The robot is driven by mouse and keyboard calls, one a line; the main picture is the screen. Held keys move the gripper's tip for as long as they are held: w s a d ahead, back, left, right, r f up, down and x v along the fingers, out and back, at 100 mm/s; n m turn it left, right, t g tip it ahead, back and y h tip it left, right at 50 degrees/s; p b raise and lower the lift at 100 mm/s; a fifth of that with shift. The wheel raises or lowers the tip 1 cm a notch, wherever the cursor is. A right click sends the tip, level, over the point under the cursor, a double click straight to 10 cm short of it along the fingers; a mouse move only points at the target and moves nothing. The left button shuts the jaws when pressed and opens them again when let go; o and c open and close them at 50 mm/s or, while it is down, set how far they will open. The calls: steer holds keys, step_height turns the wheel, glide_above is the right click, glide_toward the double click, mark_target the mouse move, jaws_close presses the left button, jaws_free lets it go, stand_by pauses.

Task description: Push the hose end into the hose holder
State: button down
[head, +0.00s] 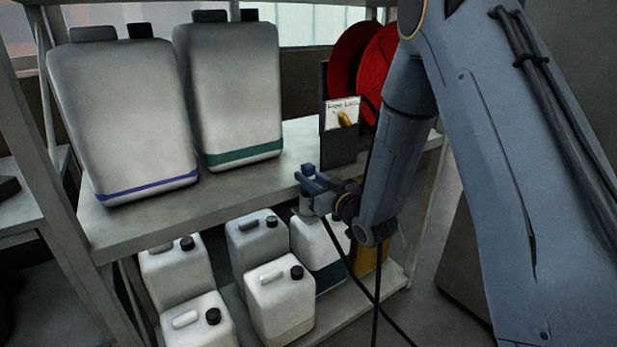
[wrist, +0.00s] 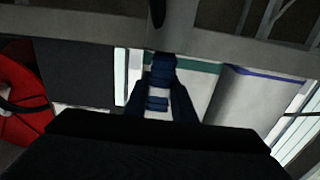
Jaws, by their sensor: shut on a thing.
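My gripper (head: 312,190) is at the front edge of the upper shelf, in front of the dark panel. In the wrist view its two dark blue fingers (wrist: 160,100) are shut on a blue, ringed piece, the hose end (wrist: 163,68). A black hose (head: 345,250) hangs from below the gripper and runs down to the right. In the wrist view a black piece (wrist: 157,12) shows just past the hose end; I cannot tell whether they touch. I cannot make out the hose holder for certain, nor whether the hose end is in anything.
Two large white jugs (head: 228,90) stand on the upper shelf (head: 240,185), left of my gripper. Red reels (head: 378,70) and a dark panel with a labelled card (head: 343,114) stand behind it. Several smaller canisters (head: 281,300) fill the lower shelf. A second black line hangs beside my arm.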

steer(key=c, duration=1.4)
jaws_free()
steer(key=shift+f, duration=0.1)
steer(key=s+d+f+m+g+h+b, duration=0.1)
steer(key=s+d+f+m+g+h, duration=0.2)
steer(key=s+d, duration=0.4)
steer(key=s+d+f+g+h+b, duration=0.1)
steer(key=s+d+f+g+h, duration=0.3)
steer(key=d, duration=0.5)
steer(key=s+d+m+g+h, duration=0.1)
steer(key=s+d+m+g, duration=0.1)
steer(key=s, duration=0.8)
steer(key=s+d+m+g+h, duration=0.1)
steer(key=s+g, duration=0.4)
steer(key=s, duration=0.6)
steer(key=shift+s+d+f+m+h, duration=0.15)
steer(key=shift+s+d+m+h, duration=0.15)
steer(key=shift+d+m+h, duration=0.15)
